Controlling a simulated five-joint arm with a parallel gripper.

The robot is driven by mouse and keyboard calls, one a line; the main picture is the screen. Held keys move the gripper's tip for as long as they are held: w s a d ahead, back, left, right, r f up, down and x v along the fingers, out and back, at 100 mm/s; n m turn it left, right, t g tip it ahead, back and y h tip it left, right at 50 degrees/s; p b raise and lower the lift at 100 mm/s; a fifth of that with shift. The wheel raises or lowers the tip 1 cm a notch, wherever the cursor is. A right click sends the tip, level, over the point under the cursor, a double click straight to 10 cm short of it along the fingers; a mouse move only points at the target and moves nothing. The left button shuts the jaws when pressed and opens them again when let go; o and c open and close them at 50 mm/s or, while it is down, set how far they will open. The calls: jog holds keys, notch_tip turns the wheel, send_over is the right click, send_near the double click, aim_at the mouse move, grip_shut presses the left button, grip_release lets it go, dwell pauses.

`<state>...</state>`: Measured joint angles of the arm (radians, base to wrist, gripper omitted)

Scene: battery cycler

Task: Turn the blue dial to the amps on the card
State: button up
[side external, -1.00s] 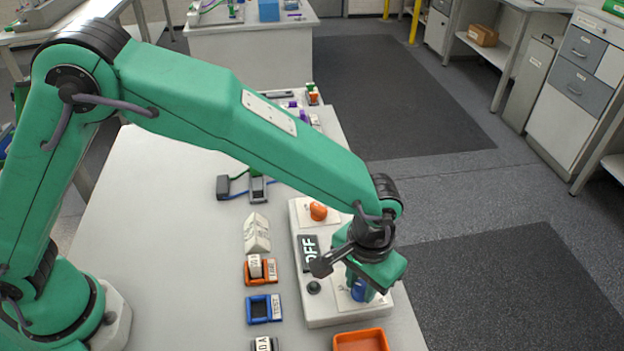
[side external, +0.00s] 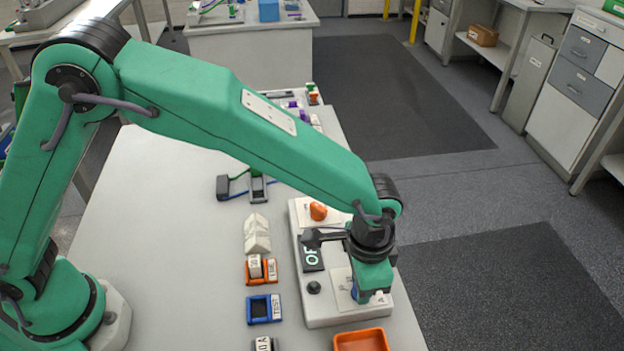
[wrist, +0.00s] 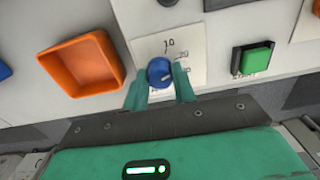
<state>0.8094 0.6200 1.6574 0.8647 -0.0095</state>
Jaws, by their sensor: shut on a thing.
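The blue dial (wrist: 159,72) sits on a white scale plate (wrist: 190,42) printed with marks and numbers, among them what reads as 10 and 20. My gripper (wrist: 160,86) has one finger on each side of the dial and is shut on it. I cannot read the dial's pointer clearly. In the side external view my gripper (side external: 368,291) points down over the front of the white cycler box (side external: 335,315) and hides most of the dial. A white folded card (side external: 257,234) stands left of the box; its writing is unreadable here.
The box carries an orange knob (side external: 318,211), a dark display (side external: 311,254) partly hidden by my wrist, and a black knob (side external: 314,287). A green button (wrist: 257,58) shows in the wrist view. An orange tray (side external: 361,340) is at the front. Orange and blue (side external: 264,309) holders stand left.

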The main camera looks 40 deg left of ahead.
jog(key=shift+r, duration=0.1)
dwell(0.3)
jog(key=o, duration=1)
jog(key=shift+r, duration=3.9)
